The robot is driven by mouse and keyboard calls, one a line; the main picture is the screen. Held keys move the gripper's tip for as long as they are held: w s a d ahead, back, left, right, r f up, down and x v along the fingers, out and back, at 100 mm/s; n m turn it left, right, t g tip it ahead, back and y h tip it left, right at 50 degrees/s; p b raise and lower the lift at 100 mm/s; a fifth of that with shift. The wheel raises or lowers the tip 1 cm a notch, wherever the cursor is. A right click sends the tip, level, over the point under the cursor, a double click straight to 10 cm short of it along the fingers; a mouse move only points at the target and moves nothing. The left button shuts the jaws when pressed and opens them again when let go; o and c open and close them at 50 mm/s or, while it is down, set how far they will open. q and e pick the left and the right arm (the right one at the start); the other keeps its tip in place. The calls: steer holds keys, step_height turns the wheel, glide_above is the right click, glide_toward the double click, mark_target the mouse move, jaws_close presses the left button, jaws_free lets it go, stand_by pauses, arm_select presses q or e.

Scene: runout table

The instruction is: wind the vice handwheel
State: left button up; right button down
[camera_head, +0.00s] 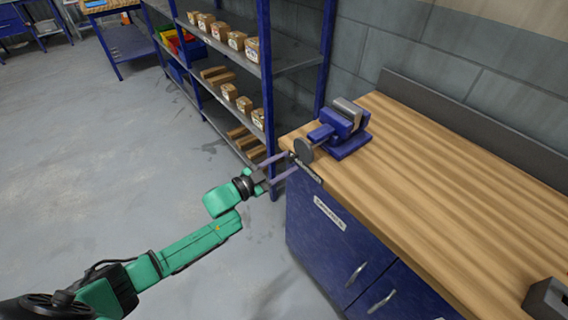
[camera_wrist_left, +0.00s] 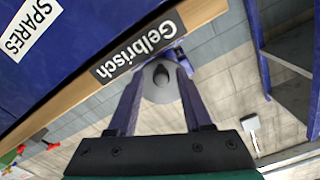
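The blue vice (camera_head: 345,128) is mounted at the near left corner of the wooden workbench (camera_head: 440,150). Its grey handwheel (camera_head: 303,151) faces out over the bench's left end. My left gripper (camera_head: 292,162) is open, with its two purple fingers pointing at the handwheel. In the left wrist view the round grey handwheel (camera_wrist_left: 160,88) with its dark hub shows between the fingers of the left gripper (camera_wrist_left: 157,76). I cannot tell whether the fingers touch the wheel. My right gripper is not in view.
A "Gelbrisch" label (camera_wrist_left: 135,48) is on the bench edge close beside the fingers. The blue cabinet (camera_head: 330,240) stands below the bench top. A blue shelf rack (camera_head: 265,75) with boxes is behind. A dark block (camera_head: 547,297) lies at bottom right. The floor at left is clear.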

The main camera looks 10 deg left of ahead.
arm_select(q)
steer(key=m+b, duration=1.7)
steer(key=m, duration=0.8)
steer(key=shift+r, duration=0.1)
